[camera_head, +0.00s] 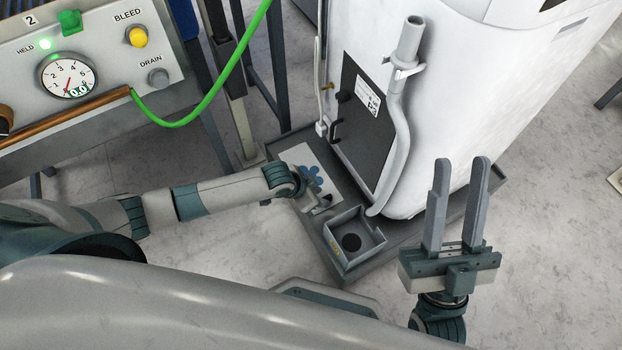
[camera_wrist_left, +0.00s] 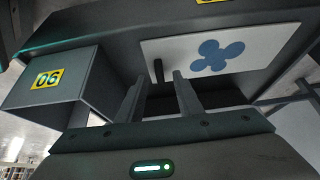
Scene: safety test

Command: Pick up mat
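The mat (camera_head: 299,157) is a white sheet with a blue lobed shape, lying in the dark grey tray (camera_head: 400,255) at the foot of the white tank. It also shows at the upper right in the left wrist view (camera_wrist_left: 285,35). A short dark peg (camera_wrist_left: 158,70) stands at its left edge there. My left gripper (camera_head: 318,207) is over the tray beside the mat and hides part of it in the head view. In the left wrist view its fingers (camera_wrist_left: 158,92) are apart, with the peg seen beyond the gap. My right gripper (camera_head: 459,165) is open and empty, pointing up, away from the mat.
An open square box (camera_head: 330,240) with a dark round spot inside stands in the tray near my left gripper. Its yellow 06 label (camera_wrist_left: 48,78) shows in the wrist view. The white tank (camera_head: 470,90) rises behind. A gauge panel (camera_head: 110,30) with a green hose (camera_head: 225,82) is at left.

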